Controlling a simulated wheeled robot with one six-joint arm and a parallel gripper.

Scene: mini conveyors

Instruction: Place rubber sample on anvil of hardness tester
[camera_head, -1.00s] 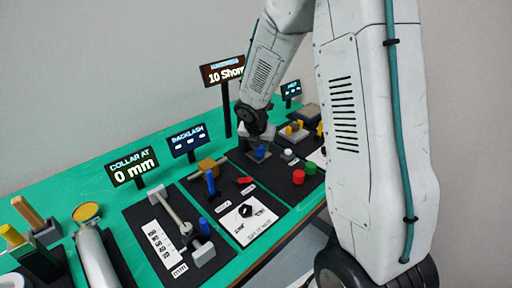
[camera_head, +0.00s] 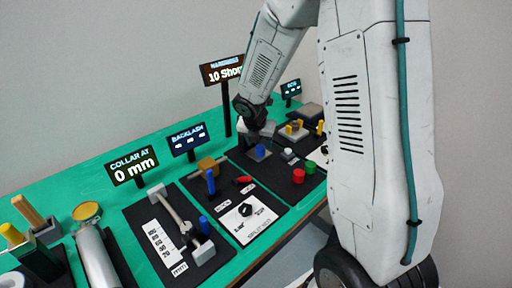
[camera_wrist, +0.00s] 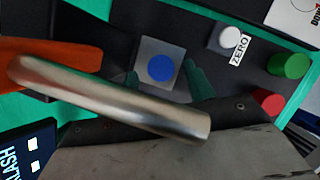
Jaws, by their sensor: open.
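A blue disc, which looks like the rubber sample (camera_wrist: 161,68), lies flat on the square grey block that looks like the anvil (camera_wrist: 149,48). In the head view the blue disc (camera_head: 260,150) shows just below my gripper (camera_head: 257,138). My gripper is open and apart from the disc. In the wrist view the fingertips of my gripper (camera_wrist: 166,86) show dark teal on either side of the block. A shiny metal cylinder (camera_wrist: 110,98) and an orange part (camera_wrist: 50,62) cross the wrist view and hide part of the block's surroundings.
A red cylinder (camera_head: 298,176) and a green cylinder (camera_head: 310,167) stand front right of the block, near a white ZERO button (camera_wrist: 229,38). The hardness display (camera_head: 223,71) stands behind on a post. Other fixtures fill the bench on both sides.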

